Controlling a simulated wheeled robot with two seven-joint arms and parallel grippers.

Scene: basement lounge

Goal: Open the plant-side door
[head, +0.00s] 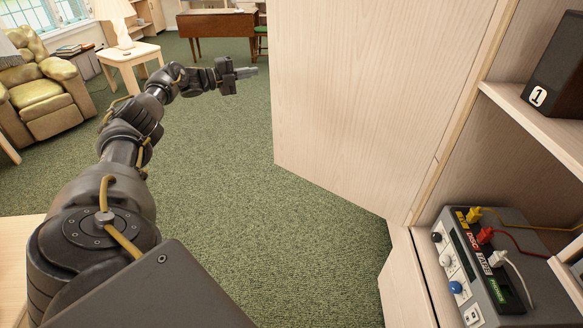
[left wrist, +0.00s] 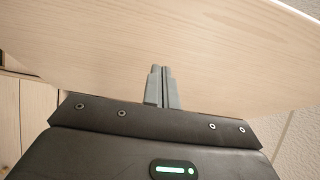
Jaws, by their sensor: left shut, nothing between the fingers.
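The door is a pale wood panel (head: 370,90) in the head view. It stands swung out from the cabinet, and the shelves to its right are exposed. My left arm reaches forward from the left, and its gripper (head: 246,73) is shut and empty. The fingertips point right toward the door's far edge; I cannot tell whether they touch it. In the left wrist view the shut fingers (left wrist: 162,87) are in front of a pale wood panel (left wrist: 150,40). No plant is visible. My right gripper is out of view.
Inside the cabinet are a grey device (head: 490,270) with coloured plugs and cables, and a dark box (head: 556,70) marked 1 on a shelf. A green armchair (head: 40,90), a side table (head: 130,60) and a brown desk (head: 215,25) stand farther back. The green carpet (head: 250,190) between is clear.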

